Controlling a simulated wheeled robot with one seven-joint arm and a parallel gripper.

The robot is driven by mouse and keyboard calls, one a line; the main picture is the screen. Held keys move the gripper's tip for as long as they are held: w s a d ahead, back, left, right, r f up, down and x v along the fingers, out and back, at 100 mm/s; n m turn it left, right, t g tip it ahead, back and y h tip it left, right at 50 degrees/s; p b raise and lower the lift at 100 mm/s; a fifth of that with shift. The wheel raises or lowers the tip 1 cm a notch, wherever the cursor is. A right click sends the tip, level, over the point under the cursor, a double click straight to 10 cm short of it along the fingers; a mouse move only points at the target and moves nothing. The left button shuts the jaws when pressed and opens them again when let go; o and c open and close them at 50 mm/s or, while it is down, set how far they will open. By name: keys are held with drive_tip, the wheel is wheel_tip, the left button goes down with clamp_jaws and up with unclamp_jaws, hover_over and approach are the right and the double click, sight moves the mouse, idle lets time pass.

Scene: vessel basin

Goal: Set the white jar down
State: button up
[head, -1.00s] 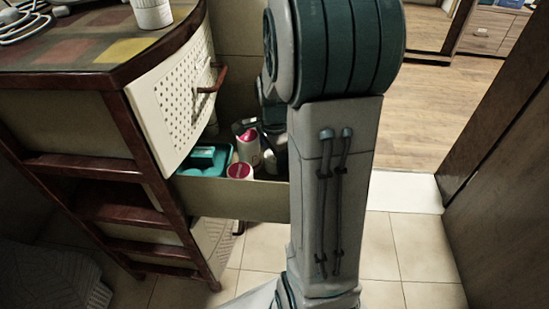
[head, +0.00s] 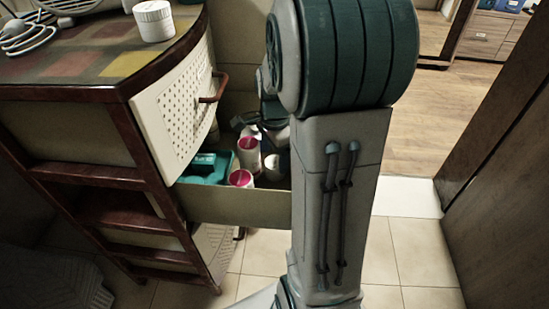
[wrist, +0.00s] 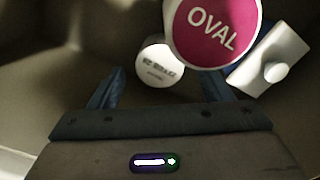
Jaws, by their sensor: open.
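A small white jar with printing on its lid (wrist: 160,62) stands upright in the open drawer, just ahead of and between my fingertips in the wrist view. In the head view a small white jar (head: 275,167) shows in the drawer, right of the pink-lidded canisters and partly behind my arm. My gripper (wrist: 160,88) is open, with its two dark blue fingers apart and nothing held. In the head view it is mostly hidden behind my arm. Another white jar (head: 153,20) stands on top of the dresser.
The open drawer (head: 245,207) holds pink-lidded canisters (head: 248,153) and a teal box (head: 203,170). In the wrist view, a pink-lidded canister (wrist: 210,28) and a white dispenser (wrist: 268,62) crowd the jar's right. The drawer floor (wrist: 70,70) at left is clear.

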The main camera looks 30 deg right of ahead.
sight(275, 162)
wheel_tip(275, 162, up, 8)
drive_tip(key=p, duration=0.2)
drive_tip(key=shift+r, duration=0.15)
